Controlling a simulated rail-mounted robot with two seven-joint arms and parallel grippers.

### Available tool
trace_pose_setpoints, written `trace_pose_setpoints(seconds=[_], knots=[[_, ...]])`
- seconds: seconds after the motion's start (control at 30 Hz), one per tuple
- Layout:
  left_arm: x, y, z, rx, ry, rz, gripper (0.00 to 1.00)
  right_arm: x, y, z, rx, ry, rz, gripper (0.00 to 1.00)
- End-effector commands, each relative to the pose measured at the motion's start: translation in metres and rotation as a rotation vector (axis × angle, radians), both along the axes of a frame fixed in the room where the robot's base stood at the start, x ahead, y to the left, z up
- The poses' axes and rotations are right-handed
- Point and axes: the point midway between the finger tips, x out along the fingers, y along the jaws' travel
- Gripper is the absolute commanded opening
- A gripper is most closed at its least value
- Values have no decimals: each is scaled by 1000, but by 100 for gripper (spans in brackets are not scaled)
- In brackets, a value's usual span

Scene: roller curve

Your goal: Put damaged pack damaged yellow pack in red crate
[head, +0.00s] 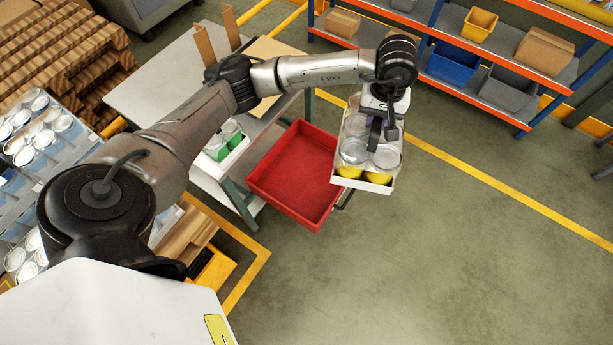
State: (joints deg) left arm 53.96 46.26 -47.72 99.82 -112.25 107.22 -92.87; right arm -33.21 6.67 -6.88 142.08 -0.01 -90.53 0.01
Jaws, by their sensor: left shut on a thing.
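The yellow pack (352,157) is a white tray of yellow cans with clear or silvery tops. My left gripper (383,138) is shut on it from above and holds it in the air, just right of the red crate. The red crate (322,217) is open and its visible floor is empty. The pack overlaps the crate's right edge in the picture. Damage on the pack cannot be made out. My right gripper is not in view.
A shelf rack (455,55) with bins and boxes stands at the back right. The floor at right is clear.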

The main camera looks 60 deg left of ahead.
Motion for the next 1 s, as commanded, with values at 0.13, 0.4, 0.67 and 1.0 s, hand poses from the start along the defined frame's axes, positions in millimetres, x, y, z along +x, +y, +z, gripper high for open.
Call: trace_pose_setpoints(seconds=[0.13, 0.4, 0.67, 1.0], knots=[[11, 25, -56, -2, -1, 121, 0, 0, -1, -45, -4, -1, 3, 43], [24, 74, -139, 0, -1, 336, 0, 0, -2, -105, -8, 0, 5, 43], [27, 125, -222, 0, -1, 543, 0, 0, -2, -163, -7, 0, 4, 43], [16, 194, -336, 0, -1, 808, 0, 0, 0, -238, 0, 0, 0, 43]])
